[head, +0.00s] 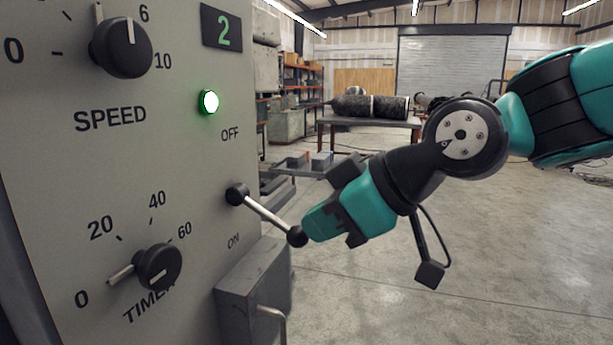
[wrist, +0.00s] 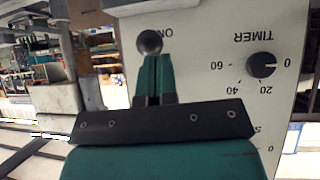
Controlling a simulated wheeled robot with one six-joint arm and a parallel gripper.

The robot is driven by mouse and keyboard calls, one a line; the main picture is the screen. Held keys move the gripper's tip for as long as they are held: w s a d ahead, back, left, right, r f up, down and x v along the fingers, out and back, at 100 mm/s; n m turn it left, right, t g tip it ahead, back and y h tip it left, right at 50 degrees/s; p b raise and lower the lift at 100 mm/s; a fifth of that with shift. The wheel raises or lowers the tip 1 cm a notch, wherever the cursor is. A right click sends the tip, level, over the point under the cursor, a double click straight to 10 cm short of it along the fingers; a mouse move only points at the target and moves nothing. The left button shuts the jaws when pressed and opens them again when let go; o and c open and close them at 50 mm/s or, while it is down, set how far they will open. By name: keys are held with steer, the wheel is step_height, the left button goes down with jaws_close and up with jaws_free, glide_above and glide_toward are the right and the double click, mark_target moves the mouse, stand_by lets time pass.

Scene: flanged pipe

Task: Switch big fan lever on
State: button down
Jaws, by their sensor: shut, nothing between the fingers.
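The lever is a metal rod (head: 266,214) with a black ball knob (head: 297,236) at its end and a black pivot (head: 237,194) on the grey panel. It slants down and outward from the pivot, its knob on the side of the ON label, below OFF. My gripper (head: 309,229) is shut and empty, with its teal fingertips right at the knob; I cannot tell whether they touch. In the wrist view, which is upside down, the knob (wrist: 150,43) sits just beyond the closed fingertips (wrist: 155,62). The rod is hidden there.
The panel carries a SPEED dial (head: 124,46), a TIMER dial (head: 158,268) and a lit green lamp (head: 209,102). A grey box (head: 253,290) with a handle juts out below the lever. Open floor lies to the right, with a table (head: 370,123) far behind.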

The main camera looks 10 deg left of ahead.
steer(key=v, duration=1.2)
steer(key=shift+s+d+f, duration=0.25)
steer(key=shift+s+f, duration=0.15)
steer(key=s+d+f+m+g+h+p, duration=0.2)
steer(key=s+d+f+m+h, duration=0.3)
steer(key=f, duration=0.8)
steer(key=s+d+m, duration=0.3)
steer(key=s+d, duration=0.2)
steer(key=s, duration=0.1)
steer(key=shift+s+d+f+m+g+h, duration=0.2)
steer(key=shift+d+f+m+g+h, duration=0.1)
steer(key=shift+m+g+h, duration=0.1)
